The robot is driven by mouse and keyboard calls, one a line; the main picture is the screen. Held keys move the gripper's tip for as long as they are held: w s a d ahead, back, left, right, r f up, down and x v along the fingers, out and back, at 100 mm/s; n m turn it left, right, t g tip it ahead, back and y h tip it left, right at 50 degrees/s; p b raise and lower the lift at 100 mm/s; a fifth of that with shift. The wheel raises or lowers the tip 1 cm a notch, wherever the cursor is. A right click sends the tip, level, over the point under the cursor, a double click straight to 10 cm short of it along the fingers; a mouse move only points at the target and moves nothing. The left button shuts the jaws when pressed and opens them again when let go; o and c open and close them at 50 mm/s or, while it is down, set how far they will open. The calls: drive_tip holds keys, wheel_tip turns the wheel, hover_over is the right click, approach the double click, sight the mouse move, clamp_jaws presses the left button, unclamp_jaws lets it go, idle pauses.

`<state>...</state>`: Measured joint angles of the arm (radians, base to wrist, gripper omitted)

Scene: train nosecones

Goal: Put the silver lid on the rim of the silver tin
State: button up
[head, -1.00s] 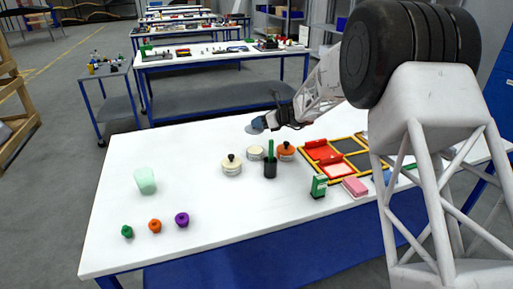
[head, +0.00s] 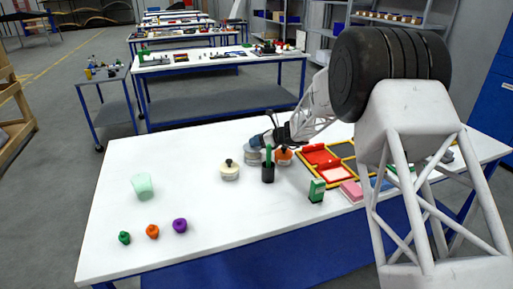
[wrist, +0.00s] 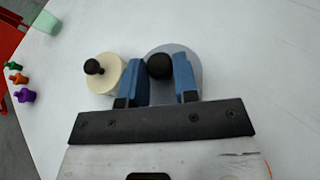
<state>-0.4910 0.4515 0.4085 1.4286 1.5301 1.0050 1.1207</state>
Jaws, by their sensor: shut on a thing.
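My gripper (head: 262,141) is shut on the black knob (wrist: 160,66) of the silver lid (wrist: 187,52), one blue finger on each side of the knob. In the head view the silver lid (head: 252,147) is at the top of the silver tin (head: 252,158), behind the black cup. I cannot tell whether lid and rim touch. In the wrist view the lid hides the tin beneath it.
A cream tin with a black-knobbed lid (head: 229,171) stands close to the left. A black cup with a green item (head: 268,172) stands in front, an orange tin (head: 283,156) to the right. The table's left middle is clear around a pale green cup (head: 142,187).

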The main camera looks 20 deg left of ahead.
drive_tip(key=shift+f, duration=1.5)
drive_tip(key=shift+f, duration=0.2)
drive_tip(key=o, duration=0.9)
drive_tip(key=shift+r, duration=0.2)
drive_tip(key=v, duration=1.2)
